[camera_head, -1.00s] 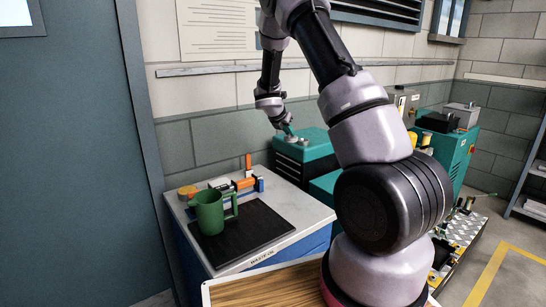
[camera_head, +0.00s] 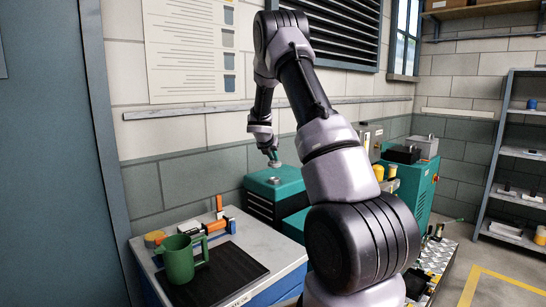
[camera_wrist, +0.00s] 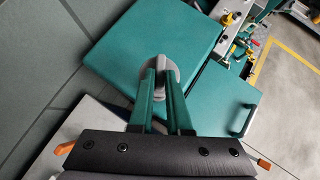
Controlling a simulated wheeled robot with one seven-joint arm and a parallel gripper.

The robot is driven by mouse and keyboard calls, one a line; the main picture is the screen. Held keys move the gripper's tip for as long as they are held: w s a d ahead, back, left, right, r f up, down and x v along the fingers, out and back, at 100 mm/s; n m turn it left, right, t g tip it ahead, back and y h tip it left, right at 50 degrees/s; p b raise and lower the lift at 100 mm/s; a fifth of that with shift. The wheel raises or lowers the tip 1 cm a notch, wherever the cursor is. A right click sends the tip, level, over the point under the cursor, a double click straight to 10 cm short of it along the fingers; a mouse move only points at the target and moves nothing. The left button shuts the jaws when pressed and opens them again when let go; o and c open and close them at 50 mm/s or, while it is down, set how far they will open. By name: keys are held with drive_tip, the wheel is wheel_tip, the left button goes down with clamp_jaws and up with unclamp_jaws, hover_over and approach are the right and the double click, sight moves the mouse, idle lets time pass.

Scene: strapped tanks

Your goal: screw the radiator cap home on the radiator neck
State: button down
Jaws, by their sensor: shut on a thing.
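My gripper (camera_wrist: 160,100) is shut on the radiator cap (camera_wrist: 160,66), a grey round cap with a raised bar, in the wrist view. The cap (camera_head: 274,164) also shows in the head view, small, below the gripper's fingers (camera_head: 272,154). It appears held above the top of a teal cabinet (camera_head: 288,186). A small grey fitting (camera_head: 275,181) on that top may be the radiator neck, but it is too small to be sure. In the wrist view the cap and fingers hide whatever lies directly beneath.
A larger teal machine (camera_head: 424,178) stands at right. The wall (camera_head: 165,190) is close behind the cabinet.

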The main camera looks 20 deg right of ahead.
sight(273, 165)
drive_tip(key=shift+f, duration=2.05)
drive_tip(key=shift+f, duration=1.2)
drive_tip(key=shift+w+a+f+m+g+h, duration=0.15)
drive_tip(key=shift+m+g+h, duration=0.2)
drive_tip(key=shift+m, duration=0.25)
drive_tip(key=shift+w+a+r+m+g+h, duration=0.1)
drive_tip(key=shift+m+g+h, duration=0.2)
drive_tip(key=shift+m, duration=0.3)
drive_tip(key=shift+m+g+h, duration=0.45)
drive_tip(key=shift+m+g, duration=0.3)
drive_tip(key=shift+m, duration=0.35)
drive_tip(key=shift+w+a, duration=0.1)
drive_tip(key=shift+w, duration=0.05)
